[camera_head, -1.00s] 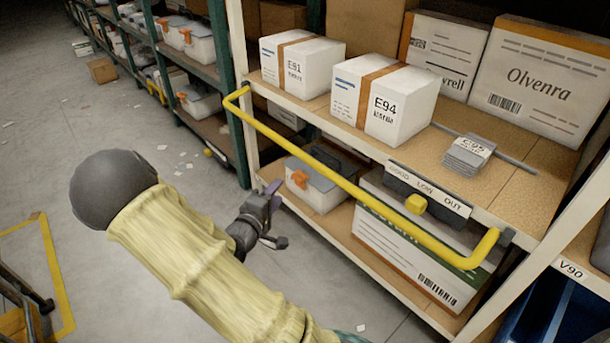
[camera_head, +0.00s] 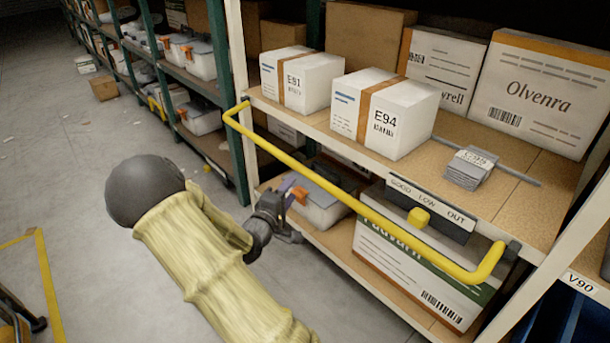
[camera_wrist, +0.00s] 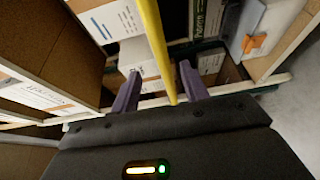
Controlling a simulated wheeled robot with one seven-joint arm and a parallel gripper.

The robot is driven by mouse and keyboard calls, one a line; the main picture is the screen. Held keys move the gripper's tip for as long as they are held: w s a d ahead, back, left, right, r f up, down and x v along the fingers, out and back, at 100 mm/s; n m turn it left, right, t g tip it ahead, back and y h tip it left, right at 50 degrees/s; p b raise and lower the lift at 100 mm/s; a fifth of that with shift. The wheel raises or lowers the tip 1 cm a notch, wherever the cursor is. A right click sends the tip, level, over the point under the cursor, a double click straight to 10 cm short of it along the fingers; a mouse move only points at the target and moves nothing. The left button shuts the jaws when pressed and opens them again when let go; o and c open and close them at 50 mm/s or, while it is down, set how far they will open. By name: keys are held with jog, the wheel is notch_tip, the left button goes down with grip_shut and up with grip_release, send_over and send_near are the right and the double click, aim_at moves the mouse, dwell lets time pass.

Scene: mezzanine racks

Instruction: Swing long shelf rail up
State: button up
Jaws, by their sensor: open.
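The long yellow shelf rail (camera_head: 330,190) runs along the front of the middle shelf, bent back to a dark bracket at each end. It hangs low, at about the shelf-edge level. A yellow block (camera_head: 418,218) sits beside its right half. My gripper (camera_head: 294,212) is open and empty, on the aisle side just below the rail's left half. In the wrist view the rail (camera_wrist: 157,45) shows between the two purple fingers of my gripper (camera_wrist: 158,90). I cannot tell how deep it sits between them; no grip on it shows.
White boxes E91 (camera_head: 301,78) and E94 (camera_head: 384,112) stand on the shelf behind the rail, with a stack of grey cards (camera_head: 470,167). A dark label plate (camera_head: 430,208) hangs below the shelf edge. A clear bin and large box (camera_head: 420,265) fill the lower shelf. The aisle floor (camera_head: 80,170) is open.

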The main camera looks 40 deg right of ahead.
aim_at(303, 174)
jog(key=b+x, duration=0.2)
jog(key=x, duration=0.8)
jog(key=shift+w+d, duration=0.15)
jog(key=shift+d, duration=0.1)
grip_shut()
